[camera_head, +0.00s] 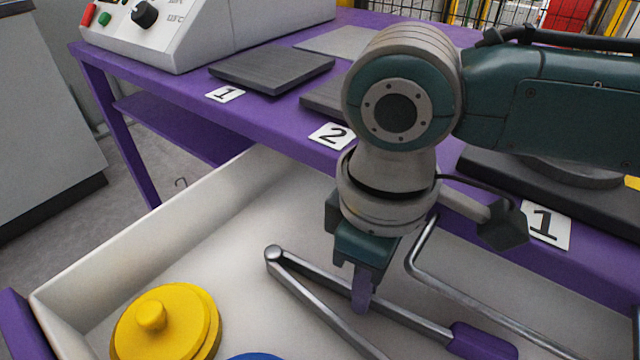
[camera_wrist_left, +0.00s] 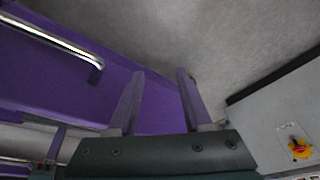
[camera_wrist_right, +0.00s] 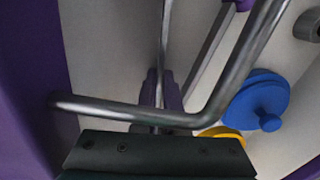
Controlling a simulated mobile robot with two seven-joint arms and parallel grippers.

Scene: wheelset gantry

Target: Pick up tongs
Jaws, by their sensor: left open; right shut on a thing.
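The tongs (camera_head: 415,321) are two grey metal arms joined at a round pivot, with a purple grip on the end of one arm. They lie open in a V in the white drawer (camera_head: 155,235). My right gripper (camera_head: 362,300) reaches down and is shut on the upper arm of the tongs, between pivot and purple grip. In the right wrist view the tongs (camera_wrist_right: 205,52) show partly behind a bent metal bar. My left gripper (camera_wrist_left: 160,74) is open and empty in the left wrist view, above the floor beside purple furniture. It is outside the head view.
A bent metal bar (camera_head: 445,289) stands close to the right of my right gripper. A yellow knobbed disc (camera_head: 165,325) and a blue one (camera_wrist_right: 258,103) lie in the drawer. The purple table (camera_head: 190,110) behind carries a control box (camera_head: 200,30), dark plates and number cards.

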